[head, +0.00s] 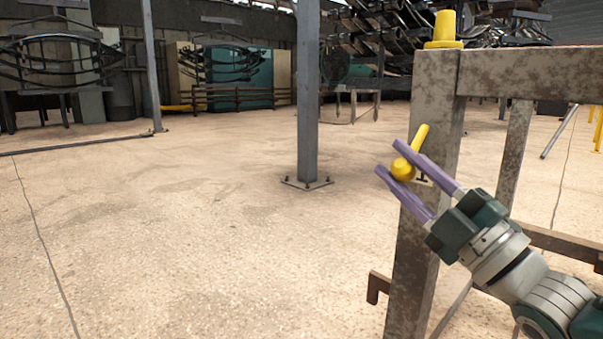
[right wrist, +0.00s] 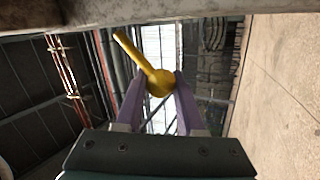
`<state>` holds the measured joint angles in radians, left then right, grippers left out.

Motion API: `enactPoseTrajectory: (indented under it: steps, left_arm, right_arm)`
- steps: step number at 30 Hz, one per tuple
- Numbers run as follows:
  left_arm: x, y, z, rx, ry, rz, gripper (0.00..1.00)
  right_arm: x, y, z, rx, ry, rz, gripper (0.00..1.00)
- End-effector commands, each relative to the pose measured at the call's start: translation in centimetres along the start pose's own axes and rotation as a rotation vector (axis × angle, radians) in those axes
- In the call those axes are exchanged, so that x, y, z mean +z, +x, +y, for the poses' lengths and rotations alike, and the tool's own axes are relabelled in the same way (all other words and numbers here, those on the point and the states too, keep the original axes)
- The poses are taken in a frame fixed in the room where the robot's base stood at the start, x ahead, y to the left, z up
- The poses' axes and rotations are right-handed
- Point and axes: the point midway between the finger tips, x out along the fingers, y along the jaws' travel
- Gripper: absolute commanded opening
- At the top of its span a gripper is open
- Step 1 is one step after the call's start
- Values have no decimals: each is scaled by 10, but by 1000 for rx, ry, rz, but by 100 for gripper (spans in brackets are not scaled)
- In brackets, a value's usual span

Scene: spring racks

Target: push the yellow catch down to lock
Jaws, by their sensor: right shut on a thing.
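The yellow catch (head: 403,168) is a rounded knob with a short bar on the side of a rusty metal post. In the head view its bar slants up and to the right. My right gripper (head: 387,158) has its two purple fingers on either side of the catch's knob and is shut on it. In the right wrist view the catch (right wrist: 158,82) sits between the fingertips (right wrist: 153,84), its bar pointing up and left. The fingers hide part of the knob. My left gripper is not in view.
The rusty post (head: 437,120) carries a beam (head: 535,73) with a yellow cap (head: 444,30) on top. A small hook-like bracket (head: 377,287) sticks out low on the left. A grey column (head: 308,95) stands behind on open floor (head: 180,220). Racks stand at the back.

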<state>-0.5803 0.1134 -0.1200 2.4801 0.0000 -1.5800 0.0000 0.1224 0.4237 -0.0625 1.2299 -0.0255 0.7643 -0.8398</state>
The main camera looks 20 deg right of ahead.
Motion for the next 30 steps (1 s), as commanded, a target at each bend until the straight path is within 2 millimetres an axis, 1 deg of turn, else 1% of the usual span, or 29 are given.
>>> enactPoseTrajectory:
  steps: [1, 14, 15, 22, 30]
  left_arm:
    - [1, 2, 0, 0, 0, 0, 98]
    - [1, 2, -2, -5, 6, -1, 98]
    - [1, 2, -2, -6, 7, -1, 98]
    - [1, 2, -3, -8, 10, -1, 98]
    - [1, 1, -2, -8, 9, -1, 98]
  right_arm:
    - [3, -2, -4, -11, -1, -7, 0]
    - [3, -2, -3, -9, -8, -2, 0]
    - [3, -2, -3, -9, -8, -2, 41]
    - [2, -1, -2, -4, -10, 2, 66]
    - [1, -2, -1, -2, -11, 4, 66]
